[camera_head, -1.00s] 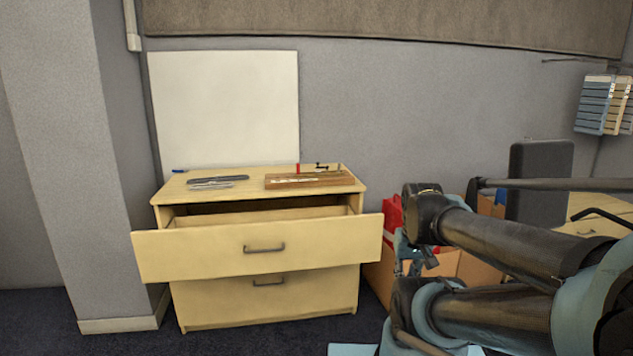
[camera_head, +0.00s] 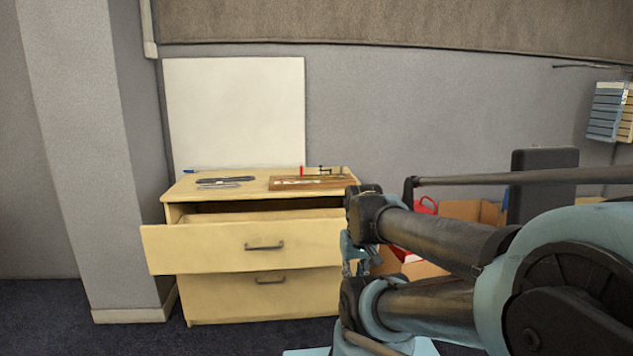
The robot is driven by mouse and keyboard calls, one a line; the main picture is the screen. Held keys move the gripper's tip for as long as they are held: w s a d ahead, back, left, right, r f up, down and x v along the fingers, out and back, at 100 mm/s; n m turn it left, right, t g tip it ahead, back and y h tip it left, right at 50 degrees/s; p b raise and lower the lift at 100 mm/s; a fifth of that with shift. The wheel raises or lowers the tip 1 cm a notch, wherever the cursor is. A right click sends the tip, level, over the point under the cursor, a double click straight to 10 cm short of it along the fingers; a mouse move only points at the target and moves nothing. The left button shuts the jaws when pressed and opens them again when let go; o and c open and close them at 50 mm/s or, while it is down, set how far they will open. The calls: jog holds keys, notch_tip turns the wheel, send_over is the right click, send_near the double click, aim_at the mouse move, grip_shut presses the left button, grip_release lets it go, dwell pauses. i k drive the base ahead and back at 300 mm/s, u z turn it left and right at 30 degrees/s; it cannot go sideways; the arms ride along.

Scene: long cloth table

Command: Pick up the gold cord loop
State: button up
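I cannot make out a gold cord loop in the head view. A wooden dresser (camera_head: 300,294) stands left of my arm, with its upper drawer (camera_head: 200,248) pulled open. What lies inside that drawer is hidden behind its front. My gripper (camera_head: 352,262) is partly visible as a small pale-blue shape below my arm's wrist, beside the dresser's right side. Its fingertips are too small and covered to tell whether it is open or shut.
On the dresser top lie dark flat tools (camera_head: 222,181) and a wooden tray (camera_head: 277,184) with small items. Cardboard boxes (camera_head: 470,211) and a red bag (camera_head: 428,206) stand behind my arm. A grey pillar (camera_head: 85,150) is at left. Dark carpet is free in front.

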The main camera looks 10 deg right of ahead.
aim_at(319, 175)
jog(key=i, duration=1)
